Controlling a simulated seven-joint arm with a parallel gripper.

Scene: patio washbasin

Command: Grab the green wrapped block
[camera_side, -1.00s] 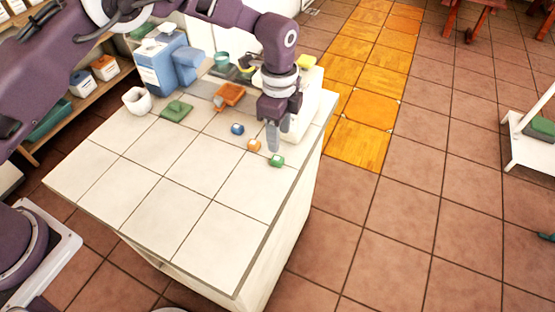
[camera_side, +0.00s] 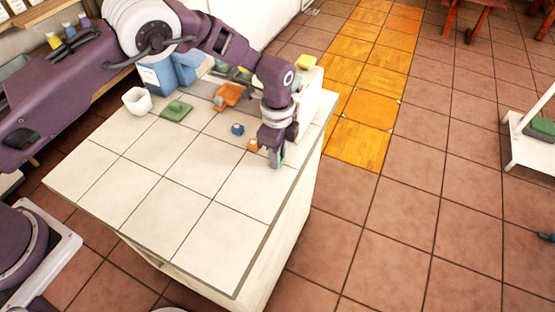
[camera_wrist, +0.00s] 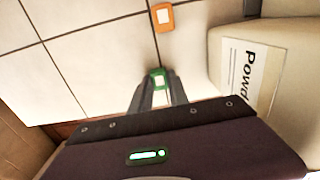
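The green wrapped block (camera_side: 282,161), with a pale label, lies near the right edge of the tiled counter. In the side view it is mostly hidden behind my gripper (camera_side: 275,162), which is lowered to the counter there. In the wrist view the green block (camera_wrist: 158,79) shows between the two grey fingertips of my gripper (camera_wrist: 159,86), one on each side. The fingers look spread around it; whether they touch it is hard to see.
An orange block (camera_side: 253,145) sits close by, also in the wrist view (camera_wrist: 163,17), and a blue block (camera_side: 237,129) lies farther back. A pale container with a printed label (camera_wrist: 250,80) stands right of my fingers. The counter's front (camera_side: 185,215) is clear.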

